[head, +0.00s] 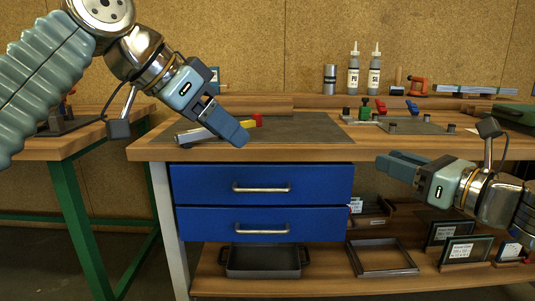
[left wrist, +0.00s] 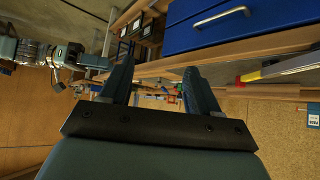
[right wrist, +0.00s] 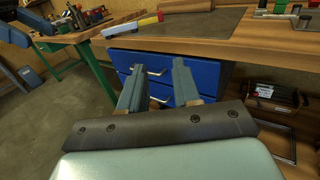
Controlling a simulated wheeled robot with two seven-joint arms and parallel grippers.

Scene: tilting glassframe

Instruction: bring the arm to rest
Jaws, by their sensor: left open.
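My left gripper (head: 240,134) hangs above the front part of the workbench, pointing down and to the right in the head view. Its two fingers stand apart in the left wrist view (left wrist: 156,78), with nothing between them. My right gripper (head: 392,163) is in front of the bench on the right, pointing left, at about the height of the bench edge. Its fingers are also apart and empty in the right wrist view (right wrist: 158,80). A tool with a red and yellow handle (head: 258,121) lies on the bench mat, partly hidden behind the left gripper.
The workbench (head: 330,152) has two shut blue drawers (head: 262,184) and a lower shelf with a dark tray (head: 263,261) and several frames. Two bottles (head: 353,75), clamps (head: 365,108) and a green case (head: 515,116) stand on top. Another green-legged table (head: 75,220) is at left.

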